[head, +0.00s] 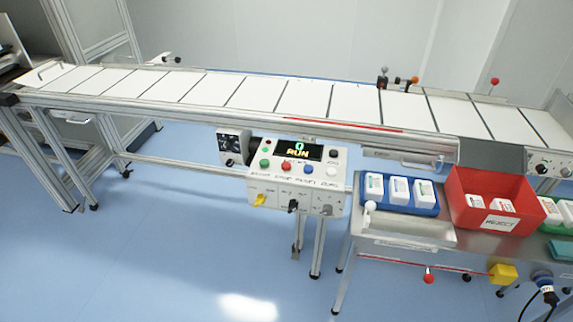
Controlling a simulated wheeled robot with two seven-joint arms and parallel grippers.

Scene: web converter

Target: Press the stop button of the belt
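The belt (300,98) is a long conveyor with white panels split by dark lines, running across the view. In front of it stands a light grey control box (300,192) with a small display (298,151) reading "0" and "RUN". A row of buttons sits below the display: green (264,163), red (286,166), blue (308,169) and white (331,172). The printed labels under them are too small to read with certainty; the red button sits second from the left. Neither of my grippers is in view.
A steel table (400,228) at the right holds a blue tray (428,211) of white containers and a red reject bin (463,209). A yellow switch (260,199) and cables are on the box front. The blue floor (170,235) at the front left is clear.

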